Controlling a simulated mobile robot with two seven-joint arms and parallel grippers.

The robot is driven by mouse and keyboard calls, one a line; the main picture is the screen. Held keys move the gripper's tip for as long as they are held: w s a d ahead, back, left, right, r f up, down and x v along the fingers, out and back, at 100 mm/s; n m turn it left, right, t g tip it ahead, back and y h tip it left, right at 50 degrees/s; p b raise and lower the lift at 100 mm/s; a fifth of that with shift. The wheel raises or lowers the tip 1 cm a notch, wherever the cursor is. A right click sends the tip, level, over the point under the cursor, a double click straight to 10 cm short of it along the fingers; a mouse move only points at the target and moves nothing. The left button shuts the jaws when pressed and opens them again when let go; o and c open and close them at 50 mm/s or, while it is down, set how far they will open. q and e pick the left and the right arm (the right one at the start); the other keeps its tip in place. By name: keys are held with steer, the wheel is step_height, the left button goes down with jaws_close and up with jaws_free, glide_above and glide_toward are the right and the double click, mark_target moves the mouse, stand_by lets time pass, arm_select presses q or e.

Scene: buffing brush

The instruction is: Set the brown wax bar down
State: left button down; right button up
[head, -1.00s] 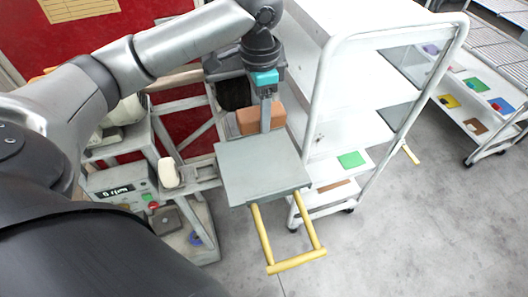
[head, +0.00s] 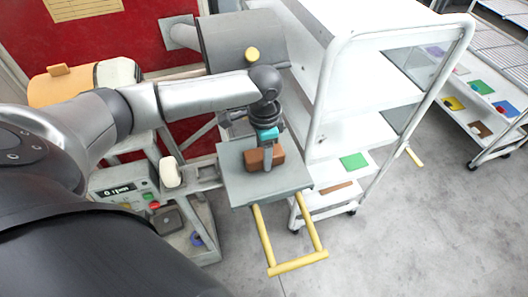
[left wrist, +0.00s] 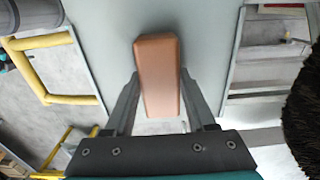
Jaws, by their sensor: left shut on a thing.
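The brown wax bar (head: 257,158) is at the grey square platform (head: 240,190) in the head view. My left gripper (head: 267,160) comes down over the bar from above, shut on it. In the left wrist view the bar (left wrist: 160,75) sits between the two fingers (left wrist: 160,105), with the grey platform surface (left wrist: 215,40) behind it. I cannot tell whether the bar's underside touches the platform. My right gripper is not in view.
A yellow handle (head: 298,264) sticks out from the platform's front. A white shelf cart (head: 335,130) with green and brown patches stands close to the right. A machine with buttons (head: 130,190) is at the left. A dark brush (left wrist: 302,110) shows at the wrist view's right edge.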

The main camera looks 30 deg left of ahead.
arm_select(q)
steer(key=shift+c, duration=1.1)
jaws_free()
steer(key=shift+f, duration=0.1)
step_height(320, 180, up, 12)
